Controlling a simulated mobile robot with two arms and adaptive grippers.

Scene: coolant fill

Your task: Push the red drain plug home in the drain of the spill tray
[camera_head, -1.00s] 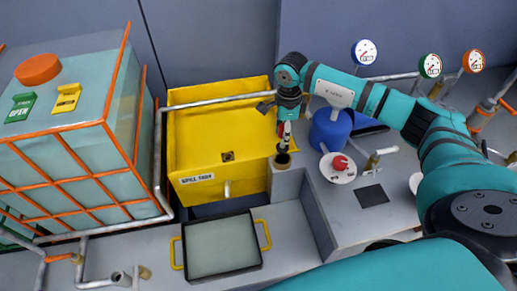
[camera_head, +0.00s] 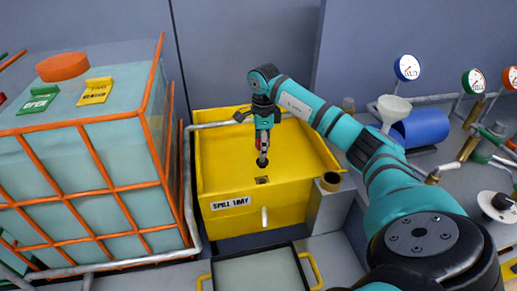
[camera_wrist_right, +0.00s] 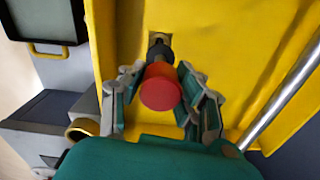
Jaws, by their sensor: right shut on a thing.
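The yellow spill tray (camera_head: 225,160) stands in the middle of the head view, with its dark square drain (camera_head: 262,180) in the tray floor near the front wall. My right gripper (camera_head: 263,146) is above the tray, pointing down, shut on the red drain plug (camera_head: 259,144). The plug's dark end points down and appears a little above the drain in the head view. In the right wrist view, the plug's red head (camera_wrist_right: 160,88) sits between the fingers, its black end in line with the drain (camera_wrist_right: 158,38), which it partly covers. My left gripper is not in view.
A pipe (camera_head: 187,190) runs along the tray's left side, beside the orange-framed tank (camera_head: 90,170). A brass-rimmed cup (camera_head: 331,181) stands at the tray's right corner. A black-rimmed pan (camera_head: 255,270) lies in front. A blue container (camera_head: 425,128) and funnel (camera_head: 394,106) are right.

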